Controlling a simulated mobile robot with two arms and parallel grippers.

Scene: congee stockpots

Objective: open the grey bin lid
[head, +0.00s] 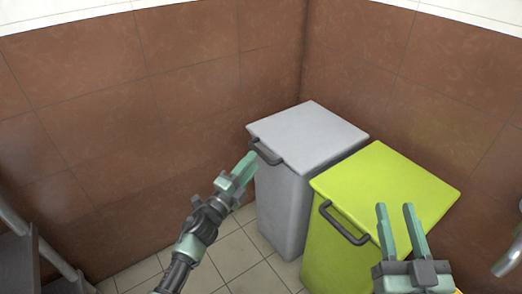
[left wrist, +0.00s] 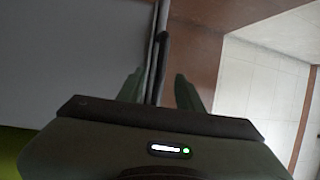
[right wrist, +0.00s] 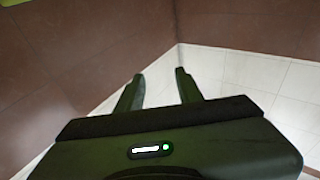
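The grey bin (head: 290,200) stands in the wall corner. Its grey lid (head: 312,132) is closed, with a dark handle (head: 266,153) on its front left edge. My left gripper (head: 247,163) is right by this handle. In the left wrist view its two fingers (left wrist: 160,88) are apart, and the handle (left wrist: 162,52) appears in line with the gap, nearer the left finger. I cannot tell whether they touch. The grey bin fills the left of that view. My right gripper (head: 395,207) is open and empty, in front of the green bin in the head view.
A yellow-green bin (head: 328,240) with a closed lid (head: 390,188) and dark handle (head: 343,224) stands right of the grey bin. Brown tiled walls (head: 190,110) rise behind. Tiled floor (head: 235,258) is clear left of the bins. A dark stand (head: 20,262) is at lower left.

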